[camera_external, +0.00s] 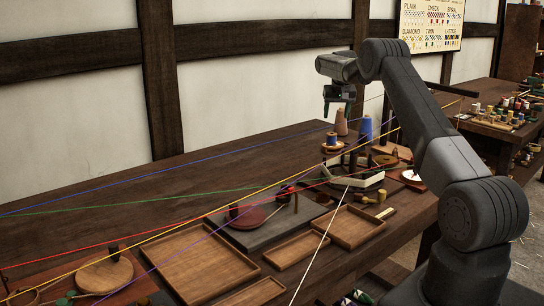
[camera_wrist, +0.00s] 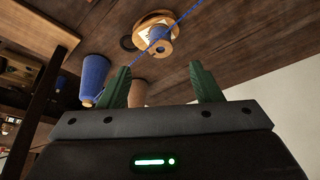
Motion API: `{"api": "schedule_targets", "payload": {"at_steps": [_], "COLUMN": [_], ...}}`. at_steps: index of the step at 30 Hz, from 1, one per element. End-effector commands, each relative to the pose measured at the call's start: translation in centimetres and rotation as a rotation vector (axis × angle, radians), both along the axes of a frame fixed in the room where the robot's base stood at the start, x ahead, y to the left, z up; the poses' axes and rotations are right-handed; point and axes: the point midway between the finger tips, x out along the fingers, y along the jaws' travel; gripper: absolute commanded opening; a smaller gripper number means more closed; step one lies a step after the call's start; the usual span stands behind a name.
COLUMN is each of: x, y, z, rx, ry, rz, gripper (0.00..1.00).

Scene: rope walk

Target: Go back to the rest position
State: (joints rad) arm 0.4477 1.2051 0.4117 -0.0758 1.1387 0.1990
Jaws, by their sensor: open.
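My gripper (camera_external: 338,108) hangs above the back part of the workbench, pointing down, at the end of my raised and bent arm. In the wrist view its two green fingers (camera_wrist: 160,86) stand well apart with nothing between them. Beyond the fingers, in the wrist view, are a small spool with blue thread on a round wooden base (camera_wrist: 155,19), a blue cone of thread (camera_wrist: 94,75) and a tan cone (camera_wrist: 138,93). The gripper touches none of them.
The dark workbench (camera_external: 110,205) carries wooden trays (camera_external: 200,268), a grey board with a red disc (camera_external: 248,218) and a pale ring-shaped frame (camera_external: 358,180). Coloured strands (camera_external: 200,161) stretch across the bench. A pattern chart (camera_external: 432,24) hangs on the wall. Air around the gripper looks clear.

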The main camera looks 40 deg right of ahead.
Motion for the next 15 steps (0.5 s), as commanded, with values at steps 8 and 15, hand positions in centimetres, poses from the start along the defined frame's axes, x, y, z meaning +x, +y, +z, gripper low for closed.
{"api": "schedule_targets", "payload": {"at_steps": [8,15], "x": [0.6,1.7], "y": [-0.5,-1.3], "z": [-1.9,-5.2], "rx": [0.001,0.001], "ry": [0.001,0.002], "rz": [0.000,0.000], "gripper": [0.58,0.58]}}
